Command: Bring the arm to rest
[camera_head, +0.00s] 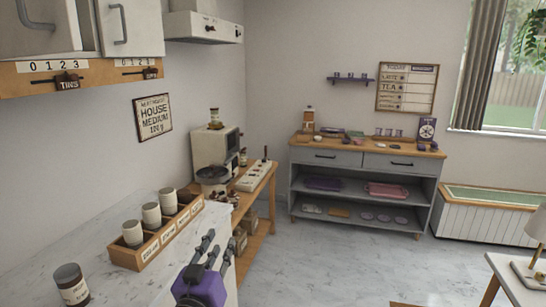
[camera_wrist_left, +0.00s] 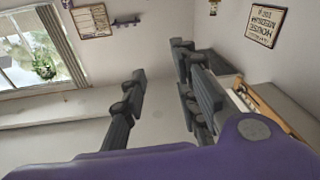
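My left gripper (camera_head: 216,244) is purple with dark grey fingers and shows at the bottom of the head view, beside the front edge of the marble-topped counter (camera_head: 95,232). In the left wrist view the fingers (camera_wrist_left: 158,75) stand apart with nothing between them. The gripper is open and empty, and its fingers appear clear of any object. My right gripper shows in neither view.
A wooden rack (camera_head: 160,238) with several pale jars stands on the counter left of the gripper, and a dark-lidded jar (camera_head: 71,286) is nearer. A coffee machine (camera_head: 215,150) is behind. A grey sideboard (camera_head: 365,185) stands across clear floor. A white table (camera_head: 515,278) is at right.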

